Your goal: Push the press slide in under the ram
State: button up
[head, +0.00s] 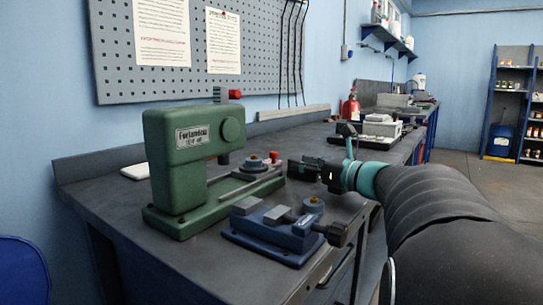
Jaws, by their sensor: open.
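The green press (188,165) stands at the left of the bench, with a label on its upper body. Its dark ram (224,158) hangs under the overhanging head. What looks like the press slide (253,172) is a grey piece on the green base's rails, with a small red and brass part on top. It sits out to the right of the ram, not under it. My gripper (291,168) is open and points left, just right of the slide. I cannot tell whether they touch. No object shows between its jaws, though the fingertips are small and dark here.
A blue vise (275,232) stands in front of the press, near the bench's front edge, below my gripper. A white pad (134,171) lies behind the press. White equipment (383,126) stands farther back along the dark bench (110,205).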

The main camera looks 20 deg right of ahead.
aim_at(274, 159)
jog(key=x, duration=1)
jog(key=shift+w+a+p, duration=0.1)
jog(key=shift+p, duration=0.25)
grip_shut()
